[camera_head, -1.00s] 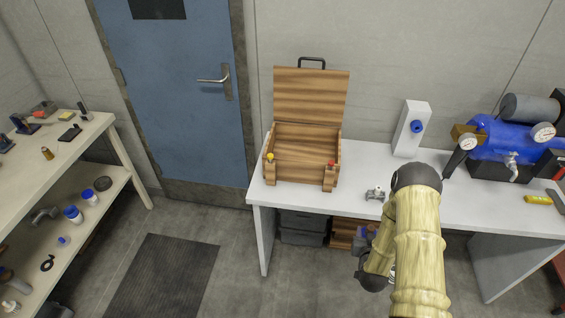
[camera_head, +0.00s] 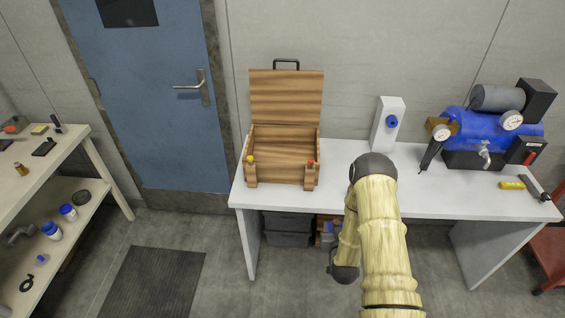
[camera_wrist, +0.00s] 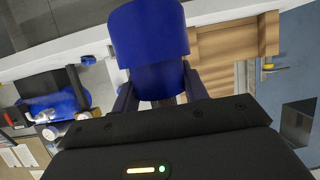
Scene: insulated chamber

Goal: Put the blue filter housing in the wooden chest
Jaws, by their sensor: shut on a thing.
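The wooden chest (camera_head: 284,173) stands on the white table with its lid raised and its inside facing me. Part of it also shows at the upper right of the wrist view (camera_wrist: 228,42). The blue filter housing (camera_wrist: 150,45) is a smooth, rounded blue body at the top of the wrist view. My gripper (camera_wrist: 158,98) is shut on it, with a finger on each side. The chest lies beyond and to the right of the housing in that view. In the head view my arm hides most of the gripper and the housing.
The white table (camera_head: 440,190) carries a white stand with a blue knob (camera_head: 388,125) right of the chest and a blue tank with gauges (camera_head: 480,135). A yellow-handled tool (camera_head: 511,185) lies at the right.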

